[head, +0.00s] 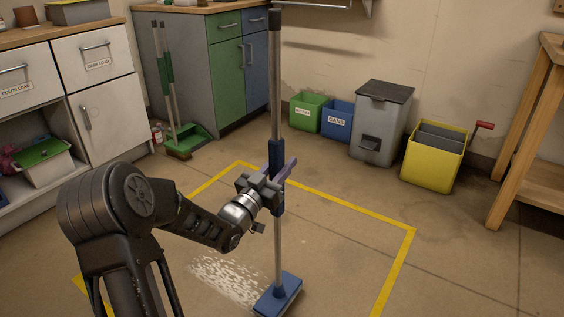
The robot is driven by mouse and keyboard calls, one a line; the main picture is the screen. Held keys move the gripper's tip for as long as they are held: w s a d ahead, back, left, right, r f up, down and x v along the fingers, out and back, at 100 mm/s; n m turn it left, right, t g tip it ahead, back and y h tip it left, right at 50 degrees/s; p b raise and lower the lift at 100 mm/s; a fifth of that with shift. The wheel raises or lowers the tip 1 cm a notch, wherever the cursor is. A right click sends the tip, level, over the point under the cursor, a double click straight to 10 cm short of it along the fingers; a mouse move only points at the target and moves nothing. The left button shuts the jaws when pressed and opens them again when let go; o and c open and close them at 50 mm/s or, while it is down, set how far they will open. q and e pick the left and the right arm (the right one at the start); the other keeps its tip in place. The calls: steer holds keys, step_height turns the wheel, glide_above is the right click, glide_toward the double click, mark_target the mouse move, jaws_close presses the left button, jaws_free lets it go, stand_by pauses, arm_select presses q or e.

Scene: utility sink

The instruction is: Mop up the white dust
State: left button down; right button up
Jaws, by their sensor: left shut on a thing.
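A mop (277,234) with a grey pole, a dark top end and a blue sleeve stands nearly upright. Its blue head (278,296) is at the floor, at the right edge of the white dust. My left gripper (277,184) is shut on the mop's pole around the blue sleeve. The white dust (228,281) lies as a streaky patch on the floor, left of the mop head. My left forearm is close above it. My right gripper is out of view.
Yellow tape (345,203) outlines a floor area around the dust. Along the back wall stand a green bin (308,112), a blue bin (337,120), a grey bin (379,125) and a yellow bin (432,165). A green broom and dustpan (188,139) stand by the cabinets. A wooden table (540,130) is at right.

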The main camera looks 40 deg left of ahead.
arm_select(q)
steer(key=shift+d+r, duration=0.1)
steer(key=shift+r, duration=0.05)
steer(key=d+f+m+g+h+p, duration=0.1)
steer(key=d+m+h, duration=0.2)
steer(key=d, duration=2)
steer(key=h, duration=0.3)
steer(key=shift+s+f+m, duration=0.2)
steer(key=shift+f+m, duration=0.05)
steer(key=shift+m, duration=0.05)
